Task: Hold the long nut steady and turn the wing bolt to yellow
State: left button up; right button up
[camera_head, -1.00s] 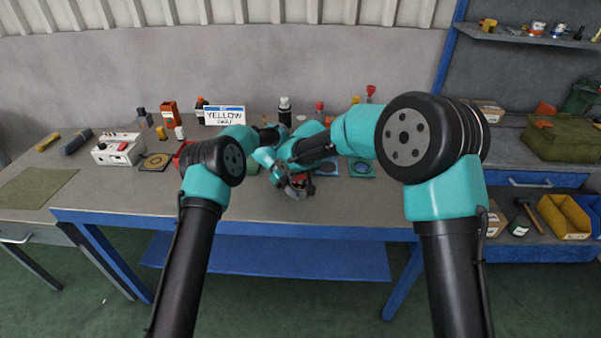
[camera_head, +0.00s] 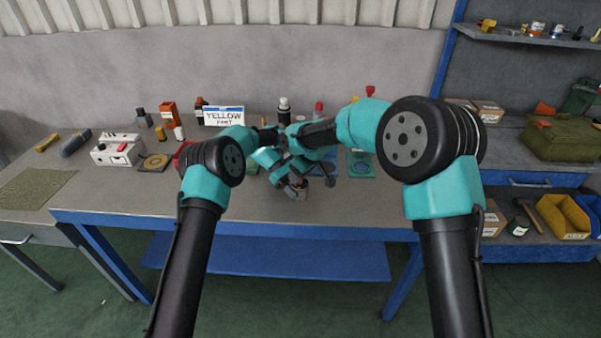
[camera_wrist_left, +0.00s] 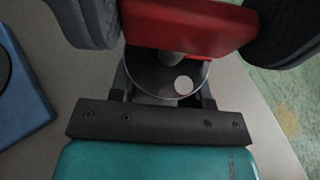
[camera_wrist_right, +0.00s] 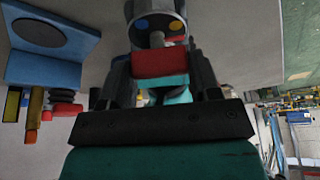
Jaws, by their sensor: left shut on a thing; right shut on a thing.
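The wing bolt's red bar (camera_wrist_right: 160,63) is between the fingers of my right gripper (camera_wrist_right: 158,75) in the right wrist view. A short shaft joins it to the long nut (camera_wrist_right: 150,12), a grey cylinder whose end face shows a blue and a yellow dot. In the left wrist view my left gripper (camera_wrist_left: 165,88) is shut around the nut (camera_wrist_left: 150,80), whose face shows a white dot. The red bar (camera_wrist_left: 190,22) is above it, flanked by dark fingers. In the head view my grippers mostly hide both parts. I cannot tell which dot the bar points to.
A card reading YELLOW (camera_head: 224,116) stands at the back of the bench (camera_head: 130,205). A white box (camera_head: 117,148), small bottles and coloured square pads are around my arms. The front of the bench is clear.

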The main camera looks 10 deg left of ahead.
jog(key=shift+s+d+f, duration=0.1)
jog(key=shift+f, duration=0.1)
jog(key=o, duration=0.9)
jog(key=shift+r, duration=0.1)
jog(key=shift+o, duration=0.2)
jog(key=shift+r, duration=0.15)
jog(key=v, duration=1.1)
jog(key=shift+r, duration=0.35)
jog(key=shift+d, duration=0.1)
